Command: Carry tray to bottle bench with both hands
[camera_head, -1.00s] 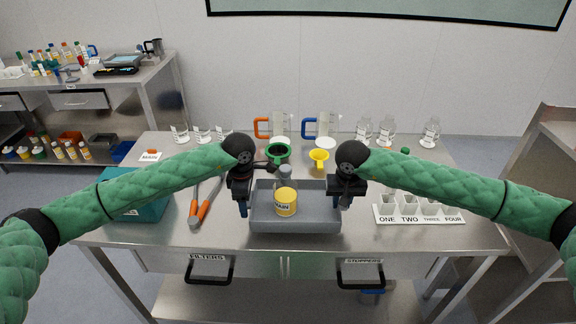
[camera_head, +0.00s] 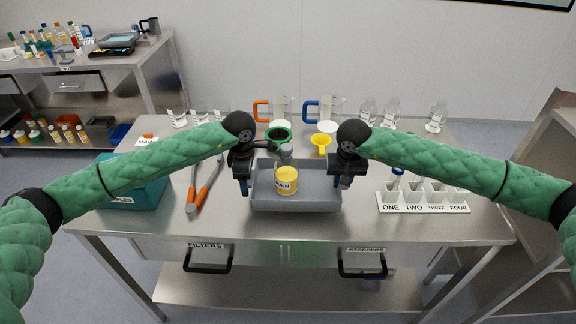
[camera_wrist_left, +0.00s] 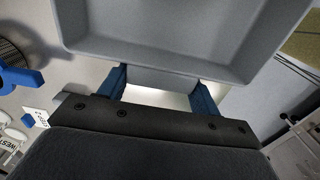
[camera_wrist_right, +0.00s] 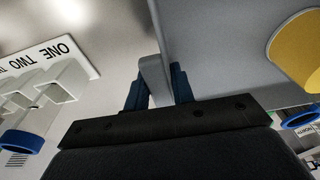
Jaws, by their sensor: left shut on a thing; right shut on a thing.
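The grey tray (camera_head: 297,204) is at the middle of the steel table, near its front edge. I cannot tell whether it touches the table top. In the left wrist view the fingers (camera_wrist_left: 160,92) sit at the tray's end wall (camera_wrist_left: 165,62). In the right wrist view the fingers (camera_wrist_right: 158,90) are around a grey tab. A bench (camera_head: 120,66) with several bottles is at the back left.
Orange-handled pliers (camera_head: 204,190) and a teal box (camera_head: 134,188) lie left of the tray. A numbered white rack (camera_head: 424,206) is close on its right. A yellow funnel (camera_head: 321,142), a green ring and glassware stand behind it. Floor shows between table and bench.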

